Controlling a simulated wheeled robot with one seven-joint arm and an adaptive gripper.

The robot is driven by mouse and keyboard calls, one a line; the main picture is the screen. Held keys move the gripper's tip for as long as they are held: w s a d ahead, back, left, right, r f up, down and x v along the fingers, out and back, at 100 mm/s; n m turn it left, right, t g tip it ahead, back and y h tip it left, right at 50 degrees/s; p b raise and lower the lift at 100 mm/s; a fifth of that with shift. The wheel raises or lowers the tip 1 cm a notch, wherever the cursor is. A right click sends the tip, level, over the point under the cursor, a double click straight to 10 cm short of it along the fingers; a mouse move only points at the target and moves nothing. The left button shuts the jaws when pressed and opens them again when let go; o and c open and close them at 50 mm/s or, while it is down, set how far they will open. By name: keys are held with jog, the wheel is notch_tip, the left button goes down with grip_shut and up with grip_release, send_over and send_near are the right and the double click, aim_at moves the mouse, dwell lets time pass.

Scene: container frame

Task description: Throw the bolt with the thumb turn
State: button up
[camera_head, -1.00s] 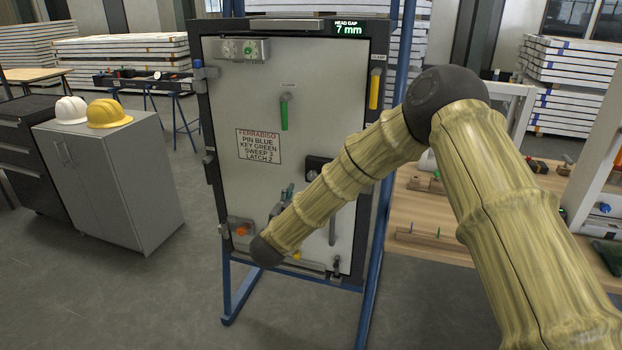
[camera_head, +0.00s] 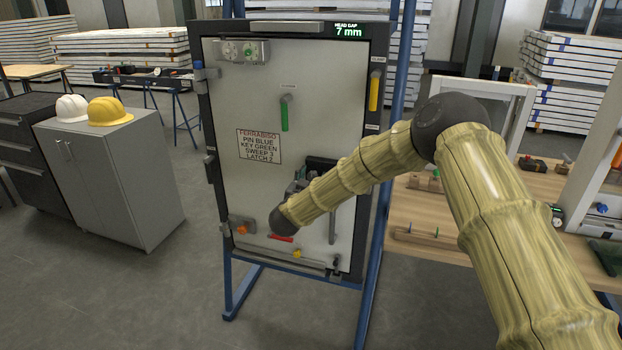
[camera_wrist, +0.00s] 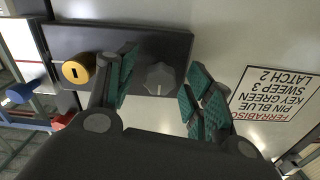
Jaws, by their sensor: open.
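The thumb turn (camera_wrist: 160,76) is a small grey knob on a dark lock plate (camera_wrist: 120,42), beside a brass key cylinder (camera_wrist: 76,71) in the wrist view. In the head view, the lock plate (camera_head: 322,165) sits at the door's right side, partly hidden by my arm. My gripper (camera_wrist: 160,82) is open and empty. Its two teal-padded fingers appear on either side of the thumb turn; I cannot tell whether they touch it. In the head view my gripper (camera_head: 298,181) is mostly hidden behind my arm. The bolt itself cannot be made out.
The door (camera_head: 230,100) stands in a blue frame. A grey cabinet (camera_head: 125,185) stands left; a wooden bench (camera_head: 470,210) stands right.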

jog(key=c, duration=1)
jog(key=shift+f+m+b, duration=0.15)
jog(key=shift+m+b, duration=0.25)
jog(key=shift+b, duration=0.1)
jog(key=shift+m+b, duration=8.2)
jog(key=shift+m, duration=0.2)
jog(key=shift+r, duration=0.2)
